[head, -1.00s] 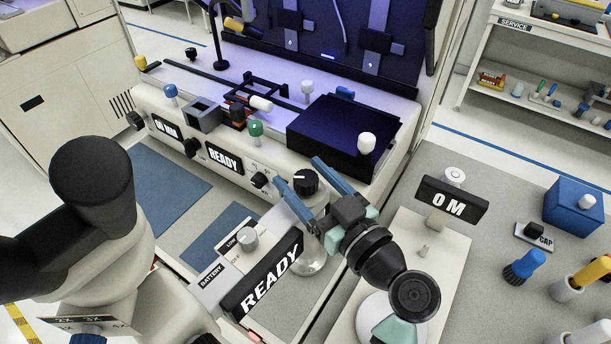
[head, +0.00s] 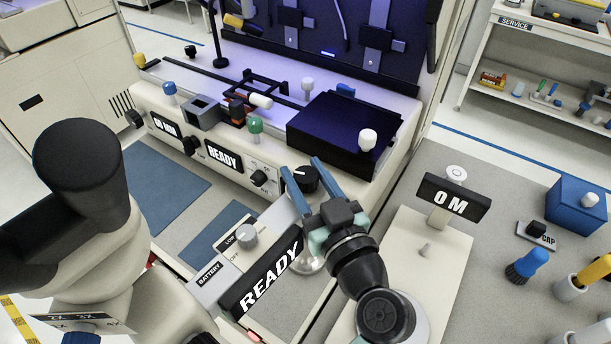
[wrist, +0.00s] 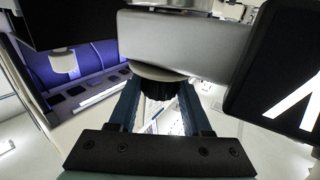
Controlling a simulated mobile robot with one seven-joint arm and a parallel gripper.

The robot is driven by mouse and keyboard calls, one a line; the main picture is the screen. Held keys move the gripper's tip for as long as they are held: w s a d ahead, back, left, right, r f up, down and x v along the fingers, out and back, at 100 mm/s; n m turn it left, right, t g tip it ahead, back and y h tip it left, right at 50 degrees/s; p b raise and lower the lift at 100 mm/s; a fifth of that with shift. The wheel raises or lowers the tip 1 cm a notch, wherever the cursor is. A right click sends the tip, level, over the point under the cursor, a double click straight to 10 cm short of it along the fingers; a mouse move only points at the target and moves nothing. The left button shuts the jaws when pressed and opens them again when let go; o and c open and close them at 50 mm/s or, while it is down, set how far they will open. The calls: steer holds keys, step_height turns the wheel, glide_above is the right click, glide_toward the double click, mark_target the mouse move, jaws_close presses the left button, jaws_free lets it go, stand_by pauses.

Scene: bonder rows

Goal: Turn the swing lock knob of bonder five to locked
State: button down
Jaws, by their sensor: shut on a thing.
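A black round knob (head: 306,180) with a white pointer mark sits at the right end of the bonder's front panel (head: 208,172). I take it for the swing lock knob; no label beside it is readable. My gripper (head: 303,170) is shut on it, with one blue finger on each side. In the wrist view the ribbed dark knob (wrist: 158,89) shows between the two fingers (wrist: 157,100), under a pale disc. The fingers partly hide the knob and any position marks around it.
A sign reading "O M" (head: 452,197) stands on a pale block at right. A dark box (head: 345,135) with a white knob (head: 367,139) lies behind.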

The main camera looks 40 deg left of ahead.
steer(key=shift+m+t+h+p, duration=0.6)
steer(key=shift+m+t+h, duration=1.2)
steer(key=shift+t, duration=0.4)
steer(key=shift+c, duration=1.7)
jaws_free()
steer(key=shift+d, duration=0.1)
steer(key=shift+s+d+f, duration=0.1)
steer(key=shift+s+d, duration=0.05)
steer(key=shift+s, duration=0.1)
steer(key=b+v, duration=0.4)
steer(key=v, duration=0.8)
steer(key=shift+s, duration=0.2)
steer(key=shift+w, duration=0.1)
